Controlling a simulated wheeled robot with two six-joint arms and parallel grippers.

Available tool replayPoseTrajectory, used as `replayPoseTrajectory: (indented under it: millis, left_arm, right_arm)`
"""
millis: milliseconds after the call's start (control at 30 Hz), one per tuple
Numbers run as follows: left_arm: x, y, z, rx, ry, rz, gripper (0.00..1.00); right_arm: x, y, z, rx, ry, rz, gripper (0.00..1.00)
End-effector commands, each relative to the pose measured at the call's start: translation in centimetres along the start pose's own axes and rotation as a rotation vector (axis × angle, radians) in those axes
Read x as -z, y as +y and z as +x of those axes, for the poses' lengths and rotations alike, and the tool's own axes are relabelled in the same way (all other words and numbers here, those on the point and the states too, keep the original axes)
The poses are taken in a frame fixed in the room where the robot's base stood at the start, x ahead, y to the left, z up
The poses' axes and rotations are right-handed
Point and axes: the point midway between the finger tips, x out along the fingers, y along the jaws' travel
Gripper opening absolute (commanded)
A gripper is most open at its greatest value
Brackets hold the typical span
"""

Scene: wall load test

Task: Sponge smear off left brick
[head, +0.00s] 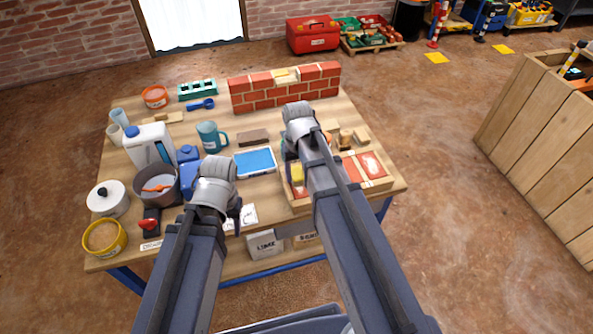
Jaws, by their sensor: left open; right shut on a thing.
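A shallow wooden tray (330,196) at the table's right front holds red bricks. The left brick (300,192) shows only in part, under my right gripper (292,172) and arm. My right gripper is shut on a yellow sponge (298,175), which is over the left brick; I cannot tell whether they touch. Any smear on the left brick is hidden. The right brick (371,165) carries a pale smear. My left gripper (236,214) is open and empty over the table's front, left of the tray.
A small brick wall (285,92) stands at the back. A white jug (150,146), a pot (158,184) and a yellow tub (104,238) crowd the left side.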

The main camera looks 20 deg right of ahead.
Motion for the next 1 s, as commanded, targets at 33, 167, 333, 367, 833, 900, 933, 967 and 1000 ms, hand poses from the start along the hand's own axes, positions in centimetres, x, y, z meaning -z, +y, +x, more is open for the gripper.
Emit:
replayPoseTrajectory:
  millis: [33, 167, 333, 367, 833, 900, 933, 967, 1000]
  left_arm:
    - [0.0, 0.0, 0.0, 0.0, 0.0, 0.0, 0.5]
    - [0.0, 0.0, 0.1, 0.0, 0.0, 0.0, 0.5]
    - [0.0, 0.0, 0.3, 0.0, 0.0, 0.0, 0.5]
    - [0.0, 0.0, 0.3, 0.0, 0.0, 0.0, 0.5]
    - [0.0, 0.0, 0.2, 0.0, 0.0, 0.0, 0.5]
    - [0.0, 0.0, 0.2, 0.0, 0.0, 0.0, 0.5]
    - [0.0, 0.0, 0.1, 0.0, 0.0, 0.0, 0.5]
    - [0.0, 0.0, 0.1, 0.0, 0.0, 0.0, 0.5]
    - [0.0, 0.0, 0.1, 0.0, 0.0, 0.0, 0.5]
  right_arm:
    - [-0.4, 0.0, 0.0, 0.0, 0.0, 0.0, 0.09]
    - [-1.4, 0.0, 0.1, 0.0, 0.0, 0.0, 0.09]
    - [-2.9, 0.0, 0.3, 0.0, -0.001, 0.0, 0.1]
    - [-3.0, 0.0, 0.3, 0.0, -0.001, 0.0, 0.1]
    - [-4.8, 0.0, 0.2, 0.0, -0.004, 0.0, 0.09]
    - [-5.5, 0.0, 0.2, 0.0, -0.005, 0.0, 0.09]
    - [-5.7, 0.0, 0.2, 0.0, -0.004, 0.0, 0.09]
    - [-5.9, 0.0, 0.1, 0.0, -0.004, 0.0, 0.09]
    - [-6.2, 0.0, 0.1, 0.0, -0.004, 0.0, 0.09]
